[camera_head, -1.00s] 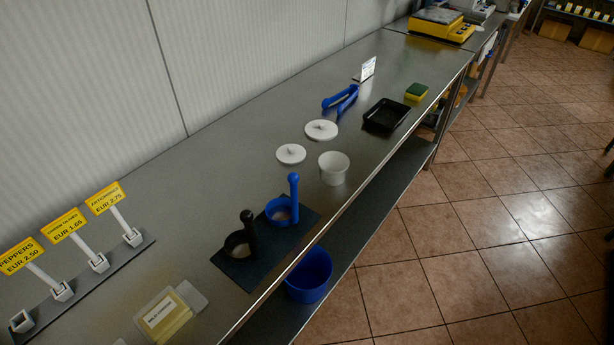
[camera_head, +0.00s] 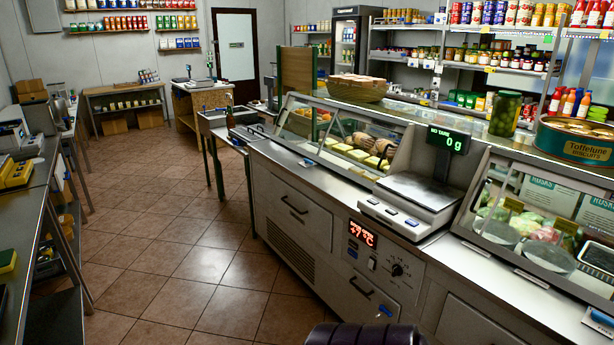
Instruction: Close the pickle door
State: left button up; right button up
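No door marked for pickles can be made out. A large jar of green pickles (camera_head: 505,113) stands on the counter's upper shelf at the right. Below it is a glass-fronted display case (camera_head: 545,225) with tubs of food; whether a door on its rear side is open cannot be seen. The counter's front has a panel with a handle (camera_head: 290,206) at the left and a lower panel with a handle (camera_head: 372,298); both look shut. Neither of my grippers is clearly in view.
A scale (camera_head: 415,200) reading 0 g stands on the counter. A second glass case (camera_head: 340,145) holds cheeses and sausages. A drinks fridge (camera_head: 350,45) stands at the back. The tiled floor (camera_head: 175,240) between the counter and the left steel table (camera_head: 22,215) is clear.

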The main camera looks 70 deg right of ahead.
aim_at(602, 193)
jog(key=z, duration=3.85)
